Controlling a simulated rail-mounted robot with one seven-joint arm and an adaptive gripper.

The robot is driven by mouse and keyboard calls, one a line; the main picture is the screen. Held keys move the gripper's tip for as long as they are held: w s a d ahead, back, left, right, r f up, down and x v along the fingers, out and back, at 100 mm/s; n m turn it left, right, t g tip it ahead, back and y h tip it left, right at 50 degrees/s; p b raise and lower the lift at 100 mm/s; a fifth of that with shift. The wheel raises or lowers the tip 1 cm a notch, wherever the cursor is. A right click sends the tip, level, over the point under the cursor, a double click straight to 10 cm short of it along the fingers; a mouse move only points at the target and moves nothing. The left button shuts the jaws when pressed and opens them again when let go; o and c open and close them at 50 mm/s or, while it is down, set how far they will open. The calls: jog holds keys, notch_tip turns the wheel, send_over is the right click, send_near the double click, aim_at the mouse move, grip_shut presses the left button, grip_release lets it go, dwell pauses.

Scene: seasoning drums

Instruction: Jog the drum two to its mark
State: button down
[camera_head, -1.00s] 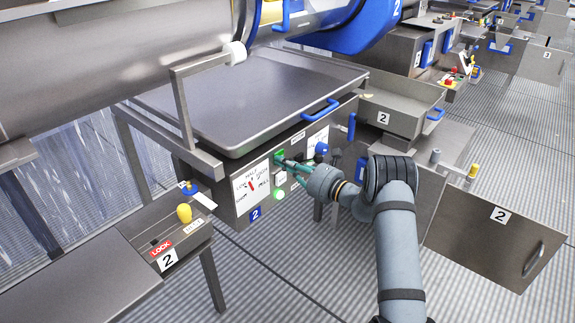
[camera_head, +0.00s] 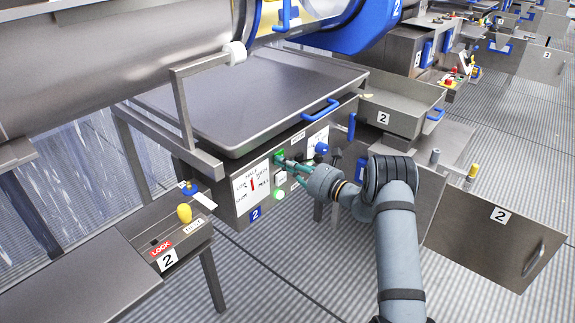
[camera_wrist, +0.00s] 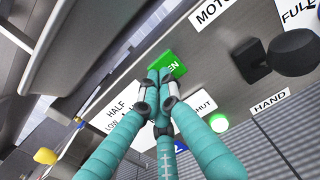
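The large metal drum (camera_head: 130,50) lies across the upper left in the head view. A blue curved part (camera_head: 355,35) marked 2 is at its right. I cannot pick out its mark. My gripper (camera_head: 286,160) is at the front panel marked 2, by a green control. In the wrist view my gripper (camera_wrist: 160,74) has its fingertips together, at or against the green block (camera_wrist: 168,65), whose partly hidden label ends in EN. Whether they press it is unclear. A white dial with a red needle (camera_head: 252,184) is left of the gripper. A round green button (camera_head: 280,194) glows below.
A blue knob (camera_head: 321,148) is right of my gripper. A lock station (camera_head: 172,245) with a yellow knob stands at left. An open metal door (camera_head: 495,240) marked 2 is at right.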

jog(key=shift+s+a+r, duration=0.1)
jog(key=shift+a+r, duration=0.3)
jog(key=shift+a, duration=0.05)
jog(key=b+v, duration=0.1)
jog(key=v, duration=1.3)
jog(key=shift+d+f, duration=0.3)
jog(key=shift+d, duration=0.2)
jog(key=shift+f, duration=0.1)
